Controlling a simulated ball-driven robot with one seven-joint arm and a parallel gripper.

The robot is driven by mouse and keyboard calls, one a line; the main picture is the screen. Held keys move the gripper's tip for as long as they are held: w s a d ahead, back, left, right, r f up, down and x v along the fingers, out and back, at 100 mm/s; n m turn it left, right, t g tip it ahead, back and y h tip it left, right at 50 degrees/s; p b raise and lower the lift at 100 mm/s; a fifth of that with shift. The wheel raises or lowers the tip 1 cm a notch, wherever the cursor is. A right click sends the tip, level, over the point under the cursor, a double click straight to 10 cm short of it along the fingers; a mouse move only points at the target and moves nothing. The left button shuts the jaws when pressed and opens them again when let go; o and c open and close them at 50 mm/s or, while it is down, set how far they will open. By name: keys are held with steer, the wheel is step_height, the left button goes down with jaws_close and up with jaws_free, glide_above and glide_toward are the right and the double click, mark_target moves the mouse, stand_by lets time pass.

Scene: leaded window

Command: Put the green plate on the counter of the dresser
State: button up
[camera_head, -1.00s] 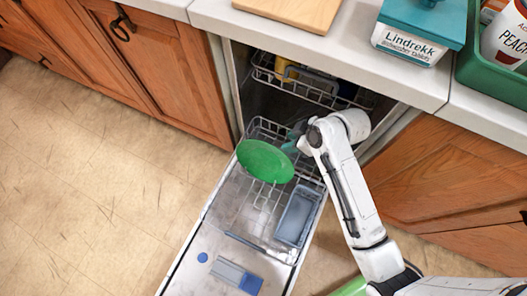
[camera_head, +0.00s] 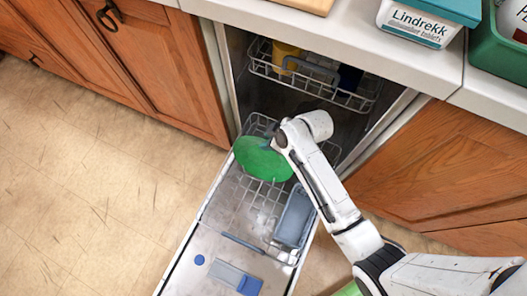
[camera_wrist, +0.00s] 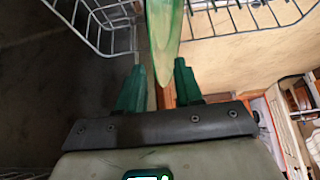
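The green plate (camera_head: 262,158) stands tilted in the pulled-out lower rack (camera_head: 258,122) of the open dishwasher. My gripper (camera_head: 272,140) is at the plate's upper right edge, partly hidden behind my arm in the head view. In the wrist view, the plate (camera_wrist: 163,35) shows edge-on, its near rim pointing between the two green fingers of my gripper (camera_wrist: 160,78). The fingers are apart, with a gap visible on each side of the rim. I cannot tell how deep the rim is between them. The dresser is not recognisable in these frames.
The upper rack (camera_head: 315,78) holds a yellow cup (camera_head: 286,55). The dishwasher door (camera_head: 215,250) lies open, with a grey basket (camera_head: 294,215) beside the plate. A counter above carries a Lindrekk tub (camera_head: 420,25) and a green crate (camera_head: 497,50). Floor at left is clear.

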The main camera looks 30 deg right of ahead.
jaws_close()
stand_by(0.3)
steer(key=shift+f, duration=0.1)
stand_by(1.1)
